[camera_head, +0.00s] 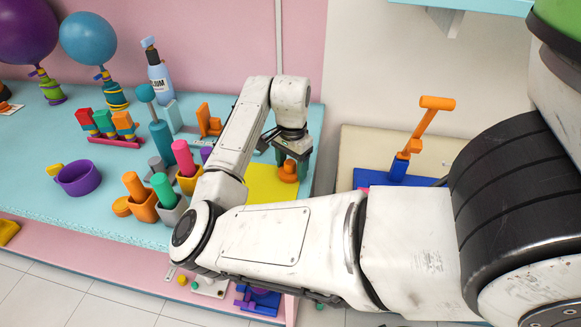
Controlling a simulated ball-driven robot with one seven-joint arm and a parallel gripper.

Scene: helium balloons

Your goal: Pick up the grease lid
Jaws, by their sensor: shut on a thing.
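My gripper (292,157) points down at the right end of the turquoise table. Its dark fingers are shut on a small orange round piece with a knob (288,173), which looks like the grease lid. The orange piece is over the edge of a flat yellow square (262,184); I cannot tell whether it touches it. My arm hides part of the table to the left of the gripper.
Orange, green and pink-topped pots (142,206) stand left of my arm, with a purple ring (80,178) further left. A tall teal pump (161,140), a bottle (159,75) and balloons (88,38) stand behind. An orange lever on a blue base (398,172) is right.

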